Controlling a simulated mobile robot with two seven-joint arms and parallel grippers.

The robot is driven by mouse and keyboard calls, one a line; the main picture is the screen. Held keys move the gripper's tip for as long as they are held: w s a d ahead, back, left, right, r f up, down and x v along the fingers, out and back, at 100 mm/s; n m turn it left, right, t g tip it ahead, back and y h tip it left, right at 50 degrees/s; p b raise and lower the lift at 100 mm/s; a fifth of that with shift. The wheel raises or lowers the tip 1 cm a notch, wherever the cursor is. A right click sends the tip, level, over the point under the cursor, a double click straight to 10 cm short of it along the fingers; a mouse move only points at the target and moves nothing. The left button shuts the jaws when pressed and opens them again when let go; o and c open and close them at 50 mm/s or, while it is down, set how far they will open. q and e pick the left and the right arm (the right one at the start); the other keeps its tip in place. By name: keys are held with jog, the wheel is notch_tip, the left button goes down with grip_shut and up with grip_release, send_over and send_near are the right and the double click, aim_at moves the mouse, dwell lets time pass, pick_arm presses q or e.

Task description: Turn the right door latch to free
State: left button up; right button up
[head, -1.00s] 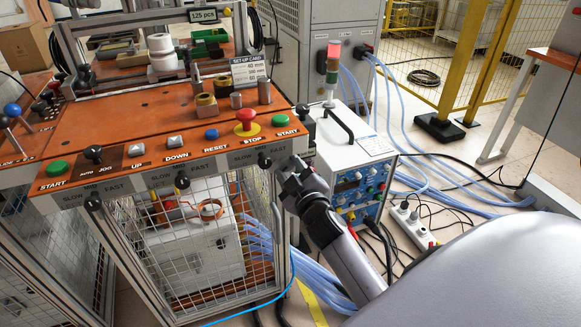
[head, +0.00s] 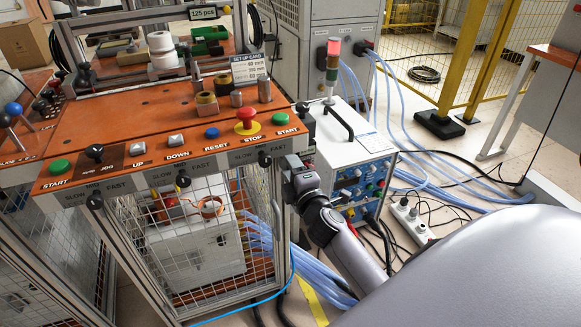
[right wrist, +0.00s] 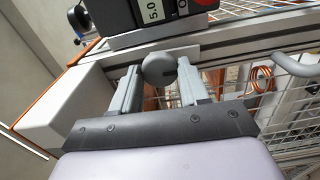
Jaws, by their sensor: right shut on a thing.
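My right gripper (head: 290,164) reaches from the right to the upper right corner of the mesh-door cabinet, just below the orange control panel. In the right wrist view its two grey fingers (right wrist: 159,88) are shut on a round grey latch knob (right wrist: 159,68) by the metal frame, one finger on each side. In the head view the gripper hides this right door latch. How far the latch is turned cannot be told. The right mesh door (head: 262,225) looks closed beneath the panel. My left gripper is not in view.
The orange control panel (head: 115,115) carries a red stop button (head: 247,116) and several other controls above the latch. A blue-fronted power unit (head: 350,150) with a red-lit signal lamp stands close right of my gripper. Blue hoses (head: 325,282) and cables lie on the floor.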

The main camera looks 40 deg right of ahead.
jog(key=shift+n, duration=0.4)
jog(key=o, duration=1)
jog(key=shift+o, duration=0.2)
jog(key=v, duration=0.7)
